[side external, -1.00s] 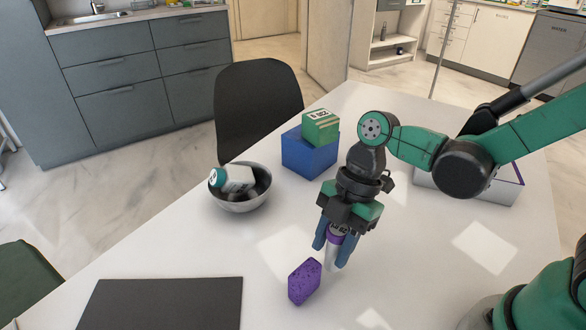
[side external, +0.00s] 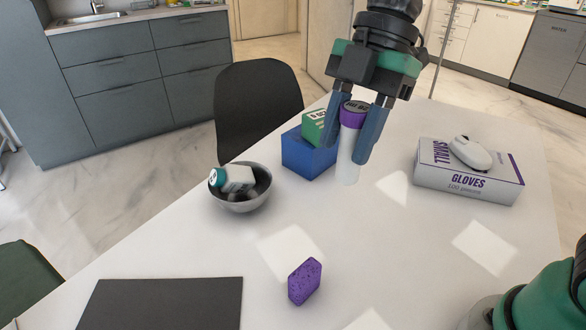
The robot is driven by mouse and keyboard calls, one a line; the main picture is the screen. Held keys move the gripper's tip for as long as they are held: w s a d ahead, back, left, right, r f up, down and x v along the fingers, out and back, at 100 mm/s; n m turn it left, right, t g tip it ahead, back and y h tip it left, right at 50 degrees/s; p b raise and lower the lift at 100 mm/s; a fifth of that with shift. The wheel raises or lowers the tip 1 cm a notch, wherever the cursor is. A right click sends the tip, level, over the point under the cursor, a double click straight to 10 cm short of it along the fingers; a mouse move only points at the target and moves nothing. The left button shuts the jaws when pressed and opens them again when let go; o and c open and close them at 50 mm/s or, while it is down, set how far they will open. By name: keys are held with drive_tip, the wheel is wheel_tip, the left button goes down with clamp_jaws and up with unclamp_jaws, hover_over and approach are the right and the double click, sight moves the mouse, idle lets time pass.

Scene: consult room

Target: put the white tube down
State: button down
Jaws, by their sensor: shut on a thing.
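The white tube (side external: 348,158) with a purple cap band hangs upright in my gripper (side external: 356,140). The gripper's two blue fingers are shut on it, one on each side near its upper part. In this view the tube overlaps the right side of the blue box (side external: 308,156). I cannot tell exactly how high its lower end is above the white table (side external: 400,260).
A green box (side external: 314,128) rests on the blue box. A metal bowl (side external: 240,202) holds a white bottle (side external: 238,178). A purple sponge (side external: 304,281) and a dark mat (side external: 160,303) lie in front. A gloves box (side external: 465,184) carries a white mouse (side external: 470,153). The table's middle is clear.

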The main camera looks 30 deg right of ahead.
drive_tip(key=shift+w+d+m, duration=0.2)
drive_tip(key=shift+w+m, duration=0.05)
drive_tip(key=shift+m, duration=0.25)
drive_tip(key=w+d+f+m+t+h, duration=0.3)
drive_tip(key=w+d+m, duration=0.6)
drive_tip(key=d+m, duration=0.15)
drive_tip(key=w+d+f+m+t+h, duration=0.2)
drive_tip(key=w+d+f+m, duration=0.1)
drive_tip(key=w+d+m, duration=0.8)
drive_tip(key=d+f, duration=0.5)
drive_tip(key=d, duration=0.8)
drive_tip(key=shift+w+a+f, duration=0.1)
drive_tip(key=shift+w+f, duration=0.05)
drive_tip(key=shift+f, duration=1.2)
drive_tip(key=shift+w+f, duration=0.15)
drive_tip(key=shift+f, duration=1.2)
drive_tip(key=shift+w+a+f, duration=0.1)
drive_tip(key=shift+w+f, duration=0.05)
drive_tip(key=shift+f, duration=1.2)
drive_tip(key=shift+f, duration=0.1)
